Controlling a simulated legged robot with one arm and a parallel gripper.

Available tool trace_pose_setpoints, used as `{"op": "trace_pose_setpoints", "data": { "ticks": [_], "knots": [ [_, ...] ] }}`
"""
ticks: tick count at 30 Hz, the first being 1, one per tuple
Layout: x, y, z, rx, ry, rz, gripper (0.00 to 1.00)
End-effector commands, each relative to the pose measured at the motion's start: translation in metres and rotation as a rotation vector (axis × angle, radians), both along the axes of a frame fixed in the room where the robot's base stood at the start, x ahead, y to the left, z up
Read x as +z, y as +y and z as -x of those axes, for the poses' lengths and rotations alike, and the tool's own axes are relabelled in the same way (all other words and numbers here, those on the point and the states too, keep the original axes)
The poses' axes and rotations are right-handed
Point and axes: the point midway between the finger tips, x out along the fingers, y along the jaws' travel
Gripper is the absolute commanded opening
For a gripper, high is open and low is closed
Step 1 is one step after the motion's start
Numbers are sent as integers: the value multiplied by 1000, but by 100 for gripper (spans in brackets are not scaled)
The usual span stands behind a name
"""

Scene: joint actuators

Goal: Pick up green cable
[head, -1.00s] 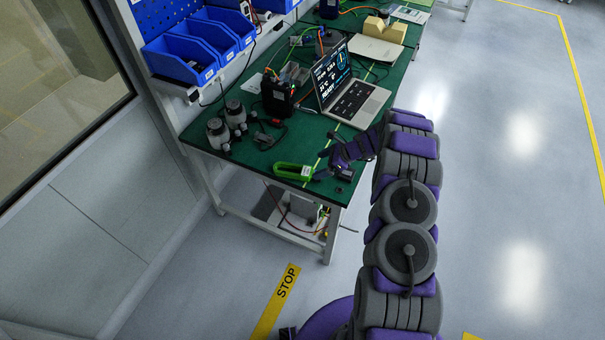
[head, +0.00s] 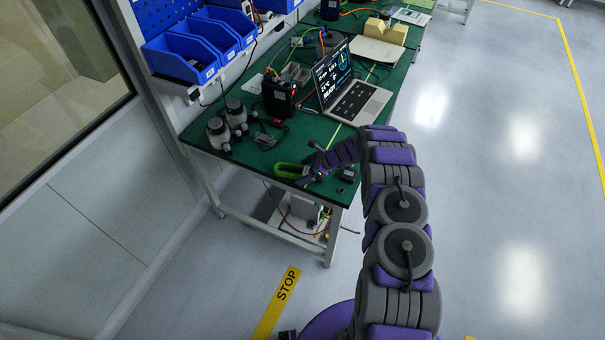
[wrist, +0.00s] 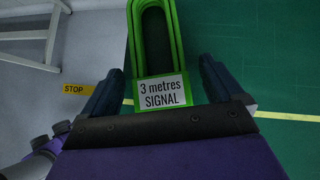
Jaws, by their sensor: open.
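The green cable (head: 288,170) lies at the front edge of the green table as a long loop. In the wrist view the green cable (wrist: 161,64) runs away from my gripper, with a white label reading "3 metres SIGNAL" at its near end. My gripper (wrist: 158,83) is open, with one finger on each side of the labelled end. Gaps show between the fingers and the label. In the head view my gripper (head: 309,174) is at the right end of the cable and hides part of it.
The green table (head: 237,165) carries a laptop (head: 350,90), a black device (head: 278,97) and grey round parts (head: 220,133). A small dark block (head: 348,174) lies right of my gripper. Blue bins (head: 185,55) hang at the back left. The floor in front is clear.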

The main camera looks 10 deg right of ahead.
Motion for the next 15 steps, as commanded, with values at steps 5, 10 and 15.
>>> {"op": "trace_pose_setpoints", "data": {
  "ticks": [5,10,15],
  "knots": [
    [1,-1,0,1,0,-1,85],
    [1,-1,0,1,0,-1,69],
    [1,-1,0,1,0,-1,53]
  ]
}}
